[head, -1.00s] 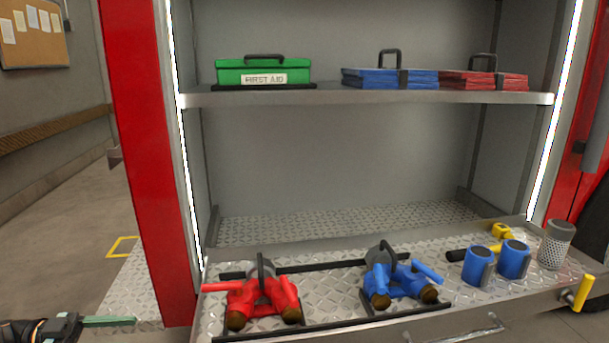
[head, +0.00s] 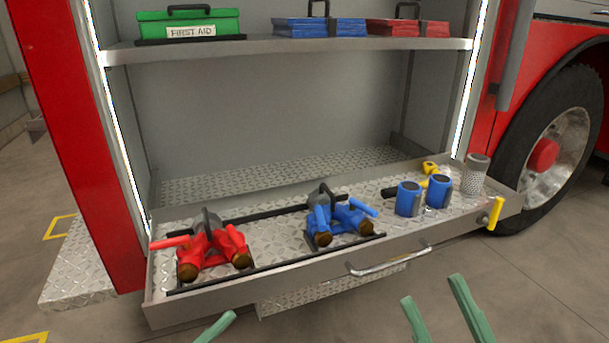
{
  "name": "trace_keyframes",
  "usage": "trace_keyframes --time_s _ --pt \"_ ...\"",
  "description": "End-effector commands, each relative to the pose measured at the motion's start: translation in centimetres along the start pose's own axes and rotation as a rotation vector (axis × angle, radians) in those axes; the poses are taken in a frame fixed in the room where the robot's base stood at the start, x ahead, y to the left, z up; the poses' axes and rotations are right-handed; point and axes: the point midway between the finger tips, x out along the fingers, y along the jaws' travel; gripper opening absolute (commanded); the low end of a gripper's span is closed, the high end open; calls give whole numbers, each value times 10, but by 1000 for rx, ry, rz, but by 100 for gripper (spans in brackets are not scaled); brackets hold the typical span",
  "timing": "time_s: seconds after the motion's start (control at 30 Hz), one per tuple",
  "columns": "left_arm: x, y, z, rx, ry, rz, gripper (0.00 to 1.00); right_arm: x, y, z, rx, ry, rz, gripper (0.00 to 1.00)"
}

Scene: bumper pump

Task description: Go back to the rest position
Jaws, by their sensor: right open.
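My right gripper (head: 432,291) is at the bottom right of the head view, low in front of the pulled-out drawer (head: 280,262). Its two green fingers stand apart with nothing between them. Of my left gripper (head: 216,327), only one green finger shows at the bottom edge, below the drawer front; its other finger is out of frame. Neither gripper is seen touching the drawer or anything on it.
The drawer holds a red valve (head: 212,250), a blue valve (head: 338,220), two blue cylinders (head: 408,199) and a grey strainer (head: 475,175). A green first aid box (head: 190,24) sits on the shelf above. A truck wheel (head: 553,150) stands at right. The floor in front is clear.

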Motion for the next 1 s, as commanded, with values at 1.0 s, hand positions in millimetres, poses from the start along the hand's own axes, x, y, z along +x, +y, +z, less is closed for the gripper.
trace_keyframes --time_s 1.0 --pt "14 -79 -23 9 -617 -466 53 -5 13 91 162 -607 36 49"
